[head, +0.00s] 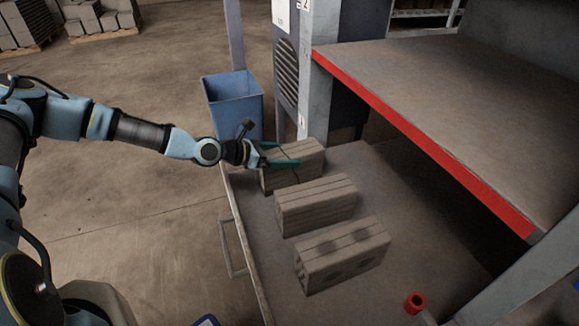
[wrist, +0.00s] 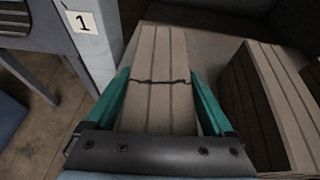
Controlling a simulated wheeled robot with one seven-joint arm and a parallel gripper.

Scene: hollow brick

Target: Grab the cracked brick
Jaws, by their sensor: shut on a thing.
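The cracked brick (head: 307,158) is the farthest of three grey bricks on the grey table surface (head: 385,180) in the head view. In the wrist view, a dark jagged crack crosses the grooved top of the cracked brick (wrist: 158,60). My gripper (head: 283,155) is shut on this brick, with one green finger along each long side. In the wrist view, my gripper (wrist: 160,100) spans the brick's width. The brick appears to rest on the surface, but its underside is hidden.
A grooved brick (head: 315,205) lies beside it, and a brick with dark round marks (head: 343,255) lies nearer. A blue bin (head: 233,103) stands on the floor beyond the table's left edge. A red-edged shelf (head: 430,145) overhangs the right side. A post with a "1" label (wrist: 83,22) stands close by.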

